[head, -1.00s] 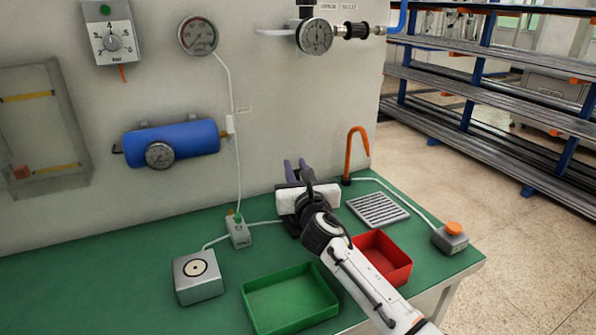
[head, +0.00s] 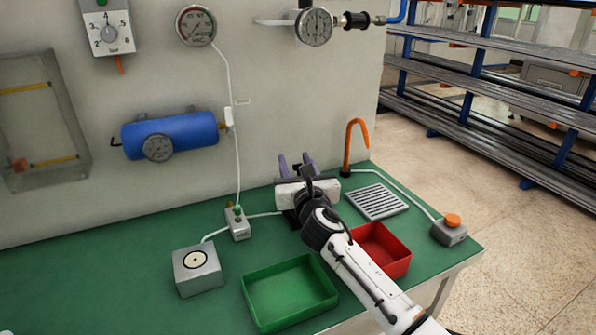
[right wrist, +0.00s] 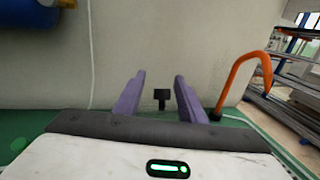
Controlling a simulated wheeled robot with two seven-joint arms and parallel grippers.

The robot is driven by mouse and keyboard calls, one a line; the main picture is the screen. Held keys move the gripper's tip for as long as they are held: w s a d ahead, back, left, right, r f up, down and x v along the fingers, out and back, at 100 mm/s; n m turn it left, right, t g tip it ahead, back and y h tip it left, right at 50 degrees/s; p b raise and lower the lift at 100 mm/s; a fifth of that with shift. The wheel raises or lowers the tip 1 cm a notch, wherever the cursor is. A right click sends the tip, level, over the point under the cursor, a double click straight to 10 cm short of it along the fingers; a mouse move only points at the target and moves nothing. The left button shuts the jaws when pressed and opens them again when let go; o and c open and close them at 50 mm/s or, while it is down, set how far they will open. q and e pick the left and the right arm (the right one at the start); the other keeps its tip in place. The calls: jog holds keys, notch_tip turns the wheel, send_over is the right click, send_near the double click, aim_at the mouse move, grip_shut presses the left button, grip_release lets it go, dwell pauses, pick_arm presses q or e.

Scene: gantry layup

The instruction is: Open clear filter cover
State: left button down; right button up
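A clear box-like cover (head: 50,98), which looks like the filter cover, is on the wall at the far left of the head view. It looks closed, with yellow strips (head: 54,162) and a small orange-red block (head: 19,165) showing at it. My right gripper (head: 296,162) is far to its right, above the back of the green bench. Its purple fingers are apart with nothing between them; in the right wrist view the open gripper (right wrist: 160,80) faces the wall, with a small black piece (right wrist: 162,98) beyond it. My left gripper is not in view.
A blue tank (head: 172,135) with a gauge is on the wall between cover and gripper. An orange hook (head: 354,140) stands right of my gripper. A green tray (head: 290,319), red tray (head: 397,268) and grey box (head: 198,280) are on the bench. Bench left is clear.

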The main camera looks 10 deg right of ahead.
jog(key=s+p, duration=0.1)
jog(key=s, duration=0.8)
jog(key=shift+s+d+r, duration=0.15)
jog(key=shift+s+d, duration=0.15)
jog(key=shift+d, duration=0.05)
